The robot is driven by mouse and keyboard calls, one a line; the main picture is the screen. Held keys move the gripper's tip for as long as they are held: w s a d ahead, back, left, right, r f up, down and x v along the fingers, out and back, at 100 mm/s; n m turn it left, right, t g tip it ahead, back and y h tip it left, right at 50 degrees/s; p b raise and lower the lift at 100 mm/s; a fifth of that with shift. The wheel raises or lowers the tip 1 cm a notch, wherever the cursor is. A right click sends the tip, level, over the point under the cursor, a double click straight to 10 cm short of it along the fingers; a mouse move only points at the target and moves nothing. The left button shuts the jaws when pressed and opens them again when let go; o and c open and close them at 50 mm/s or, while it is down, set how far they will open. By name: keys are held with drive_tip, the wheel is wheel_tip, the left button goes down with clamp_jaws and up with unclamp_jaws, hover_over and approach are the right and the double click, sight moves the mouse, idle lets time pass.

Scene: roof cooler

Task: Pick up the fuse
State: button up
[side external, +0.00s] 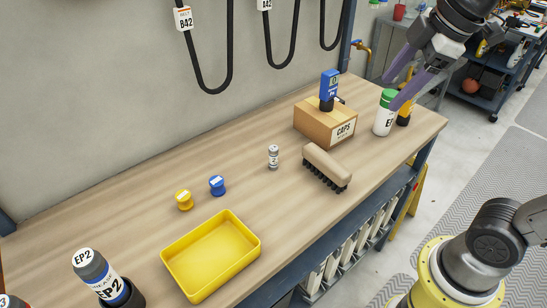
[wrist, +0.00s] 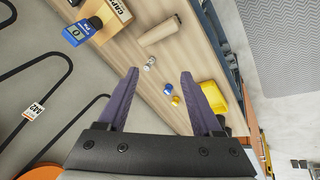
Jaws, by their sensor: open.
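The fuse (side external: 273,157) is a small grey cylinder with a pale label, standing upright on the wooden bench near its middle. In the wrist view the fuse (wrist: 150,63) shows small, seen between and beyond my fingertips. My gripper (side external: 393,90) is at the upper right of the side view, high and well apart from the fuse. Its two purple fingers are spread, with nothing between them, as the wrist view also shows (wrist: 159,73). One finger overlaps a white bottle with a green cap (side external: 384,115) in the side view; I cannot tell the gap between them.
A brush (side external: 327,166) lies right of the fuse. A CAPS box (side external: 325,124) with a blue device (side external: 329,88) stands behind. A blue spool (side external: 217,186), a yellow spool (side external: 184,200) and a yellow tray (side external: 211,257) are left. An EP2 bottle (side external: 98,275) stands front left.

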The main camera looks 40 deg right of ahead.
drive_tip(key=w+a+n+g, duration=0.2)
drive_tip(key=w+n, duration=0.3)
drive_tip(key=w, duration=0.6)
drive_tip(key=n+g, duration=0.2)
drive_tip(key=g, duration=0.1)
hover_over(274, 147)
drive_tip(key=f, duration=2)
drive_tip(key=shift+s+d+f, duration=0.1)
drive_tip(key=shift+s+f, duration=0.05)
drive_tip(key=shift+s, duration=0.05)
drive_tip(key=shift+w+f, duration=0.15)
drive_tip(key=shift+f, duration=3)
clamp_jaws()
